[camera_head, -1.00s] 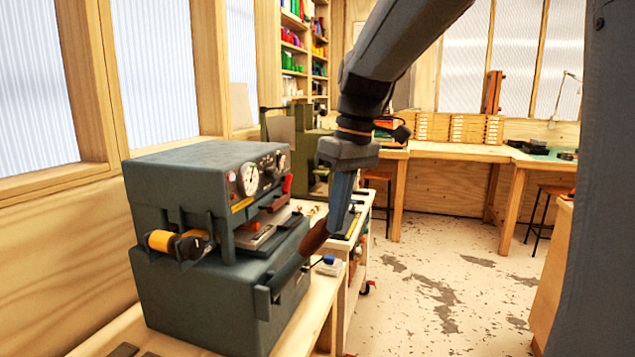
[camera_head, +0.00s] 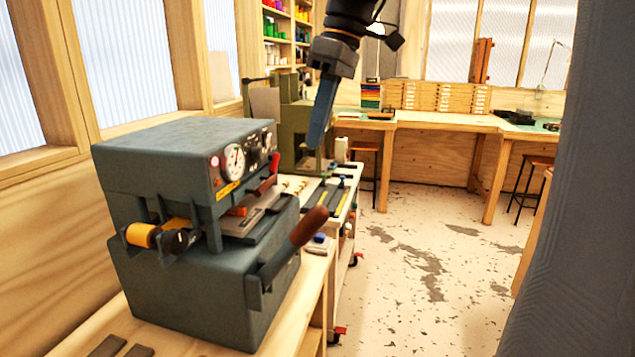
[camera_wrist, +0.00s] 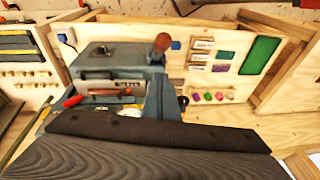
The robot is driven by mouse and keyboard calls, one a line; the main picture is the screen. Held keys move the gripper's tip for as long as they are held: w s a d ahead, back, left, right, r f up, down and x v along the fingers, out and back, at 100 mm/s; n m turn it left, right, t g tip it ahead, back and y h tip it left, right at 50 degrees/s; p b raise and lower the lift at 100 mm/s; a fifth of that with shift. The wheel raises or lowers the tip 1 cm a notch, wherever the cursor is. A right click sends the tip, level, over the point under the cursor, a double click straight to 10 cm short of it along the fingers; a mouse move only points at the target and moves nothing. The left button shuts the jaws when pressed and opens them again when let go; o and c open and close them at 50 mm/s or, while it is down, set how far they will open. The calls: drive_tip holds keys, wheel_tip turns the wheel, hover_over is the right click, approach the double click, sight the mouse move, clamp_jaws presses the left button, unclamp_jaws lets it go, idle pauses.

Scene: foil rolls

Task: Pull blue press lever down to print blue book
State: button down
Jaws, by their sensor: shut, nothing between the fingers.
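The blue-grey press (camera_head: 190,230) stands on the wooden bench at left, with dials on its upper front. Its lever slants up to the right from the lower front, ending in a red-brown handle (camera_head: 308,227). The handle also shows in the wrist view (camera_wrist: 162,42). My gripper (camera_head: 314,146) is shut and empty, pointing down above the handle and clear of it. Its blue-grey fingers (camera_wrist: 160,98) show below the handle in the wrist view. A flat grey plate (camera_head: 242,222) with a small orange piece lies in the press opening. I cannot make out a blue book there.
A smaller red lever (camera_head: 268,180) is at the press's upper front, and a yellow roll (camera_head: 142,235) at its left side. A green machine (camera_head: 300,130) stands behind. A low cart (camera_head: 340,200) holds tools. The floor (camera_head: 430,250) to the right is clear.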

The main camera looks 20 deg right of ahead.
drive_tip(key=shift+s+a+f+p, duration=0.15)
drive_tip(key=shift+f+p, duration=0.35)
drive_tip(key=shift+f, duration=1.2)
drive_tip(key=shift+s+f+p, duration=0.3)
drive_tip(key=shift+f+p, duration=0.25)
drive_tip(key=shift+f, duration=1.15)
drive_tip(key=shift+s+a+f+p, duration=0.15)
drive_tip(key=shift+f+p, duration=0.35)
drive_tip(key=shift+f, duration=1.2)
drive_tip(key=shift+d, duration=0.1)
